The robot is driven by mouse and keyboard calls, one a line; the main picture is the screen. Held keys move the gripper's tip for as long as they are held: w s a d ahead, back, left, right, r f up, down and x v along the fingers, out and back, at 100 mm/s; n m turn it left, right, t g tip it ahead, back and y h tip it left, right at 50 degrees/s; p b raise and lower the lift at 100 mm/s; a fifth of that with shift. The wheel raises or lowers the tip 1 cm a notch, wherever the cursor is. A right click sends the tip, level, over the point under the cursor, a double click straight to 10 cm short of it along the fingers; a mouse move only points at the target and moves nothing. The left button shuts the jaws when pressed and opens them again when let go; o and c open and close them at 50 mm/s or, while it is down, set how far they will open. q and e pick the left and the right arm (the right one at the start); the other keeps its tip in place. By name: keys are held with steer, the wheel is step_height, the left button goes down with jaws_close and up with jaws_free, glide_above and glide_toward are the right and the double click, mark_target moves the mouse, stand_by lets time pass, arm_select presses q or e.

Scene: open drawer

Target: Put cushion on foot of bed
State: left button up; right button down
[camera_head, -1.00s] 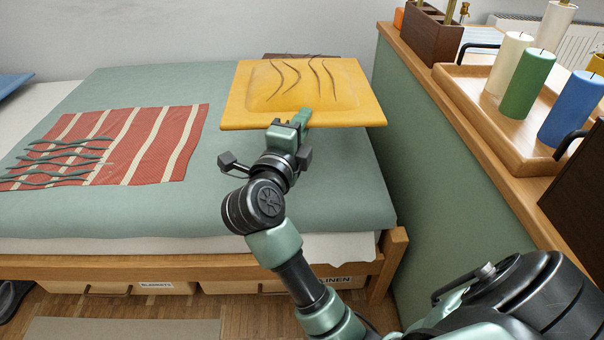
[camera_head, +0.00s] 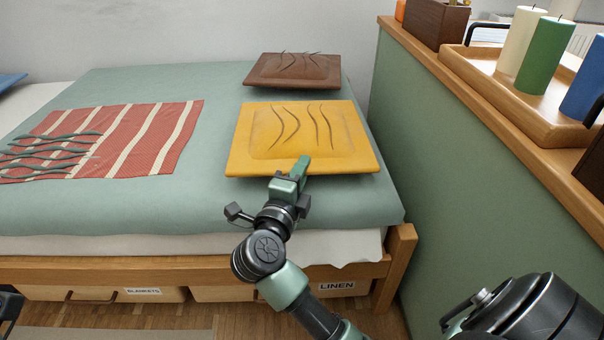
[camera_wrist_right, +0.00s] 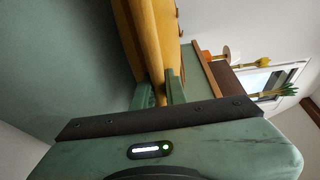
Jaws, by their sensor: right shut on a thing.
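A yellow square cushion (camera_head: 300,137) with dark wavy lines is over the green bed (camera_head: 215,205), at its right end in the head view. My right gripper (camera_head: 301,167) is shut on the cushion's near edge. The right wrist view shows the fingers (camera_wrist_right: 161,93) on either side of the yellow cushion (camera_wrist_right: 150,40). I cannot tell whether the cushion touches the bed cover. A brown cushion (camera_head: 293,70) with similar lines lies behind it on the bed, by the wall.
A red and white striped blanket (camera_head: 135,140) with green wavy shapes lies on the bed's left part. A green partition (camera_head: 440,170) with a wooden top stands right of the bed, bearing a tray (camera_head: 490,75) with candles. Drawers labelled blankets and linen (camera_head: 335,288) are under the bed.

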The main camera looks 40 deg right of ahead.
steer(key=c, duration=1.5)
jaws_free()
steer(key=shift+o, duration=0.2)
